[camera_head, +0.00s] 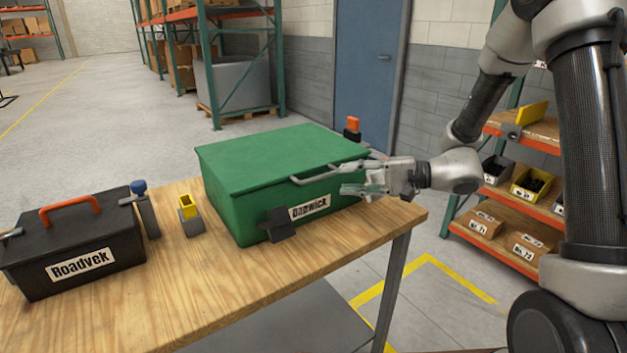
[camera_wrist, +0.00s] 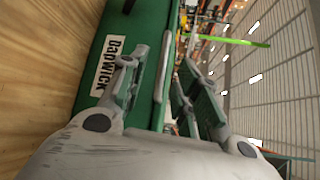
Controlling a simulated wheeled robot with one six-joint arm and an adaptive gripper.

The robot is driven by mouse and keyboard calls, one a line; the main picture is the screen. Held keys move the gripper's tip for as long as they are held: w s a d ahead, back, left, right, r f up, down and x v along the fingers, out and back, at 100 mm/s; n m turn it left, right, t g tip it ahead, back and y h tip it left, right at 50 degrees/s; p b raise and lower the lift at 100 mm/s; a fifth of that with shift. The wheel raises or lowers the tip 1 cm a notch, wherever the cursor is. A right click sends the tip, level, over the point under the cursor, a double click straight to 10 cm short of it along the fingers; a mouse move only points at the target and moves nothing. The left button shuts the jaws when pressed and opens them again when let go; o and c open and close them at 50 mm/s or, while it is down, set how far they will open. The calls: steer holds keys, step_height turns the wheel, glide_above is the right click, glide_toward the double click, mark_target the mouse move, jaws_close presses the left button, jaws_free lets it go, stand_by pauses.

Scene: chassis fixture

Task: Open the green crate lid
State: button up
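The green crate (camera_head: 250,205) stands on the wooden table, with a "Dapwick" label on its front. Its green lid (camera_head: 280,155) is down. A grey bar handle (camera_head: 330,174) runs along the lid's front edge; it also shows in the wrist view (camera_wrist: 163,65). My gripper (camera_head: 352,178) is at the right part of the crate's front, close to the handle. In the wrist view my gripper (camera_wrist: 160,85) has its two fingers apart, with the handle bar between them; I cannot tell whether either finger touches it.
A black toolbox (camera_head: 75,245) marked "Roadvek" stands at the left of the table (camera_head: 230,290). A blue-topped tool (camera_head: 146,210) and a small yellow-topped block (camera_head: 189,210) stand between toolbox and crate. An orange-topped item (camera_head: 352,128) is behind the crate. Shelving (camera_head: 515,240) stands at right.

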mark_target(321, 178)
steer(key=shift+n, duration=0.5)
steer(key=x, duration=0.7)
steer(key=shift+w+a+r, duration=0.1)
steer(key=shift+a+r, duration=0.1)
steer(key=shift+a, duration=0.25)
jaws_close()
